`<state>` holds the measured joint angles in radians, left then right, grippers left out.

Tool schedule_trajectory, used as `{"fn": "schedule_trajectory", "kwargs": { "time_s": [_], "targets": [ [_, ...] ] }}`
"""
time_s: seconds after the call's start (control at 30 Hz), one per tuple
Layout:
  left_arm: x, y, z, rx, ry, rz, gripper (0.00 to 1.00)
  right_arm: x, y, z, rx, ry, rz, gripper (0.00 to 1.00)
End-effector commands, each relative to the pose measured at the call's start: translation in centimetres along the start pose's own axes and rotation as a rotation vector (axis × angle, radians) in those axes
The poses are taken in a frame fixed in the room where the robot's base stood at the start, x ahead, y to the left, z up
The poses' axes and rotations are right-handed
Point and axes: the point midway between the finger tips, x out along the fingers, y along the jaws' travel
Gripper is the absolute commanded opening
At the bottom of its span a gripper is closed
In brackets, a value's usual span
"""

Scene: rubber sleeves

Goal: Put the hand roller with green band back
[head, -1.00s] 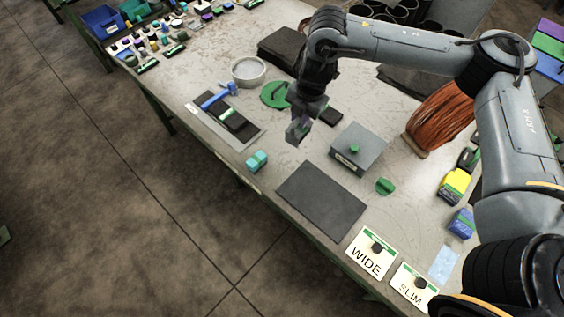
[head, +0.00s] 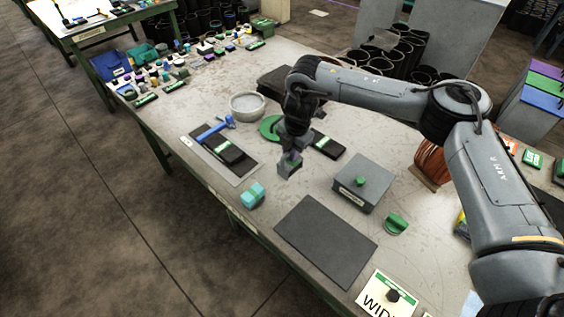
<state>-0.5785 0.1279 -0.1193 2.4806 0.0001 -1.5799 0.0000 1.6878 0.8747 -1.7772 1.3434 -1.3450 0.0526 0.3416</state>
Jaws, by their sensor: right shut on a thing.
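My right gripper (head: 289,168) is above the middle of the table, between a light-blue block (head: 252,195) and a grey lidded box (head: 356,194). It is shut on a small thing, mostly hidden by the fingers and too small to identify. I cannot make out a hand roller with a green band for certain. A blue-handled tool (head: 213,129) lies on a grey mat (head: 241,177), beside a black piece with a green band (head: 224,149). My left gripper is not in view.
A black piece with a green label (head: 327,144), a green disc (head: 268,127) and a pale round bowl (head: 247,107) are near my right arm. A bare dark mat (head: 325,240) lies at the front. Small bottles and stamps crowd the far left.

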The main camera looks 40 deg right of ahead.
Motion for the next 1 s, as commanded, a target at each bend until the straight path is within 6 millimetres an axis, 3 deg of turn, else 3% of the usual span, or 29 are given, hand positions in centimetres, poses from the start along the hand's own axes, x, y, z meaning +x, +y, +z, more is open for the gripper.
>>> {"fn": "schedule_trajectory", "kwargs": {
  "time_s": [0.1, 0.3, 0.47, 0.73, 1.0],
  "targets": [
    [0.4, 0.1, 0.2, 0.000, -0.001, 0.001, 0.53, 1.4, 1.7, -0.3, 0.000, -0.001, 0.000, 0.00],
    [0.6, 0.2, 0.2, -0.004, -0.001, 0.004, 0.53, 2.3, 2.9, -0.5, -0.001, -0.001, 0.001, 0.00],
    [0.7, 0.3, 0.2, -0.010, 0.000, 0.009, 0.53, 2.9, 3.0, -0.5, 0.000, -0.001, 0.001, 0.00],
    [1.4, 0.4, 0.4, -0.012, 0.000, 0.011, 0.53, 6.0, 2.5, -0.5, 0.000, -0.001, 0.001, 0.00],
    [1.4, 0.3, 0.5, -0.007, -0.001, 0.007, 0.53, 6.3, 2.5, -0.5, 0.000, 0.000, 0.002, 0.00]
  ]
}}
